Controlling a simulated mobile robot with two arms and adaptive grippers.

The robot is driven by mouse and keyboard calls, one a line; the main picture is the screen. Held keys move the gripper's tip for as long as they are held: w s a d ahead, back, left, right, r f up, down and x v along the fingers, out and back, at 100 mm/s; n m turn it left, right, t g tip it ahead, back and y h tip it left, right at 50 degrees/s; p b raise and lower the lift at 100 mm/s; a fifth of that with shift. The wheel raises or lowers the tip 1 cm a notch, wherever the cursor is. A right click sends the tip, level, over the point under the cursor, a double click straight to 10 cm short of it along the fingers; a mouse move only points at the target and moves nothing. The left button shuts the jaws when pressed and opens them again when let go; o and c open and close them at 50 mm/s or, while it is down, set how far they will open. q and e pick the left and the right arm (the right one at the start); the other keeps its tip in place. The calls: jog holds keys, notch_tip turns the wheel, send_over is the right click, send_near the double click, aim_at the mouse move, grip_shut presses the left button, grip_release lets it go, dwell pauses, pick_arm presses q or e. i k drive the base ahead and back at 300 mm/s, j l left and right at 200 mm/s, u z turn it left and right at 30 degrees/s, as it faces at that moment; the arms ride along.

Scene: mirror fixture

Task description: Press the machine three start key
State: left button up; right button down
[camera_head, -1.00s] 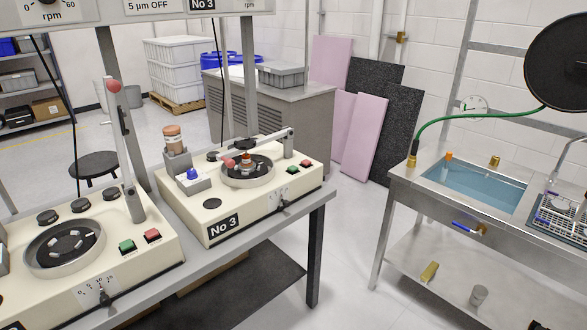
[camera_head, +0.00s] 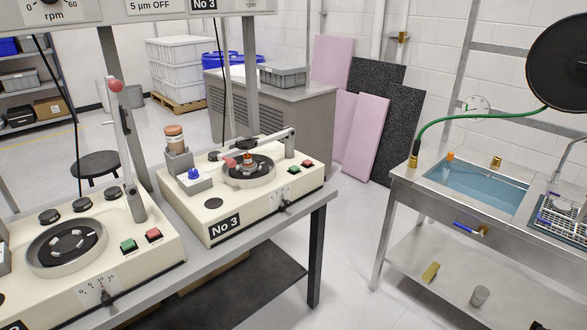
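Machine No 3 (camera_head: 262,207) is a cream box on the grey bench, with a "No 3" label (camera_head: 226,226) on its front. Near its right end are a green key (camera_head: 294,170) and a red key (camera_head: 307,164). Any lettering by them is too small to read. Its round bowl (camera_head: 248,172) has a lever arm lying across it. Neither of my grippers shows in the head view.
A second cream machine (camera_head: 150,262) stands at the left with its own green key (camera_head: 128,245) and red key (camera_head: 153,235), its lever raised. A steel sink table (camera_head: 392,205) is at the right. Clear floor (camera_head: 345,230) lies between bench and sink.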

aim_at(295, 169)
jog(key=i+l+u, duration=0.25)
jog(key=i, duration=0.35)
jog(key=i+l+u, duration=0.25)
jog(key=i, duration=0.3)
jog(key=i+l+u, duration=0.25)
jog(key=i+l, duration=0.15)
jog(key=i, duration=0.15)
